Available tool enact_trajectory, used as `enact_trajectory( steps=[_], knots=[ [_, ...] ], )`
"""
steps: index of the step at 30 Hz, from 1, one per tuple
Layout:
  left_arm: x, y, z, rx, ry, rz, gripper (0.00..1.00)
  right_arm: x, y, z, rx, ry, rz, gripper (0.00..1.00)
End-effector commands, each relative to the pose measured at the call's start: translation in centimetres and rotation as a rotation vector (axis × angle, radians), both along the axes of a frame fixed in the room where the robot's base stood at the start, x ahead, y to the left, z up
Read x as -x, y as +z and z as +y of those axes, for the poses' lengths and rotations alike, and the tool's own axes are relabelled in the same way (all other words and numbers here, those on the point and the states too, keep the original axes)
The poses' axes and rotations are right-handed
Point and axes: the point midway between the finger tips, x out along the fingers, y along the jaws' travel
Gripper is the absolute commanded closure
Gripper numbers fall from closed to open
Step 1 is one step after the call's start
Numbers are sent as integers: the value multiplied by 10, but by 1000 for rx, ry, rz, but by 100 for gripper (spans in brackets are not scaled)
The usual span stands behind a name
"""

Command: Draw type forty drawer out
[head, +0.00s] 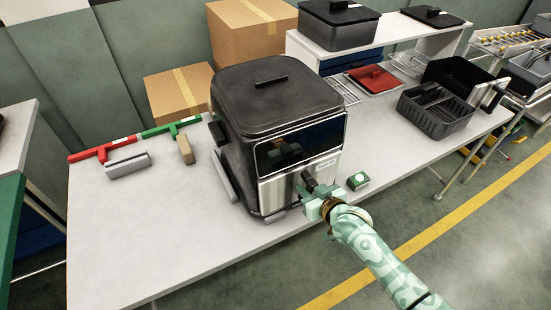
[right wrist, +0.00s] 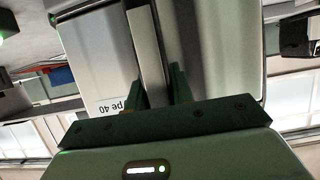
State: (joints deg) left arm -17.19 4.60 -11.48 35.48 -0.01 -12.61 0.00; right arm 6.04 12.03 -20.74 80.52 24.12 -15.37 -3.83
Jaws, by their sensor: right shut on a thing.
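The type forty fryer is a black box (head: 265,85) with a dark glass panel, standing on the pale table. Its steel drawer front (head: 276,195) faces the table's front edge and looks about flush with the body. My right gripper (head: 315,190) is at this front, shut on the drawer handle. In the right wrist view the handle (right wrist: 147,50) is a pale bar between the fingers of the gripper (right wrist: 160,88). A label ending "pe 40" (right wrist: 115,106) shows upside down on the front beside it. The gripper hides part of the handle. My left gripper is not in view.
A black basket (head: 434,117) and a red item (head: 373,79) lie further right. Red (head: 103,151) and green (head: 168,129) tools lie left. The floor before the table is clear.

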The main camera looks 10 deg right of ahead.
Motion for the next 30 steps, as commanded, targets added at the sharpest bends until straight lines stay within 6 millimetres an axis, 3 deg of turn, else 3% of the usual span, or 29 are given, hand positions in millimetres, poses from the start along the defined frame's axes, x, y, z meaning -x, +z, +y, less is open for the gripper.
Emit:
enact_trajectory(
  steps=[30],
  knots=[
    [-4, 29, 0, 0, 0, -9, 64, 46, 0, -17, 2, 0, 3, 100]
  ],
)
